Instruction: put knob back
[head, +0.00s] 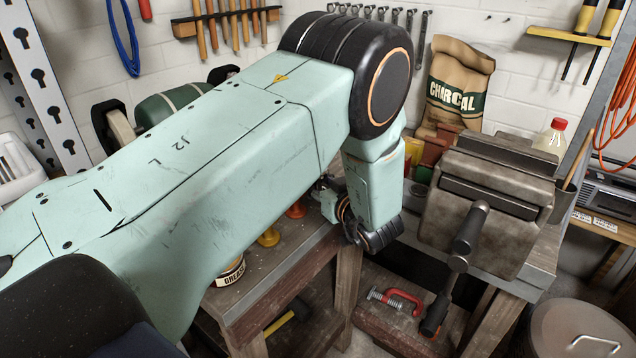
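A grey bench vise (490,190) stands on the right part of the workbench. Its handle bar hangs tilted in front, with a dark upper end (470,230) and a dark lower end (434,316). On the bench left of my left arm's wrist are a small yellow knob-shaped piece (268,237) and an orange one (296,210); which of these, if any, is the task's knob I cannot tell. My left arm spans the picture from the left and bends down over the bench. Its gripper (328,197) is mostly hidden behind the wrist. My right gripper is out of view.
A grease tin (231,273) stands at the bench's left. A red clamp (400,300) lies on a lower board. A charcoal bag (456,85) and a red-capped bottle (553,137) stand behind the vise. A metal lid (575,325) is at the lower right.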

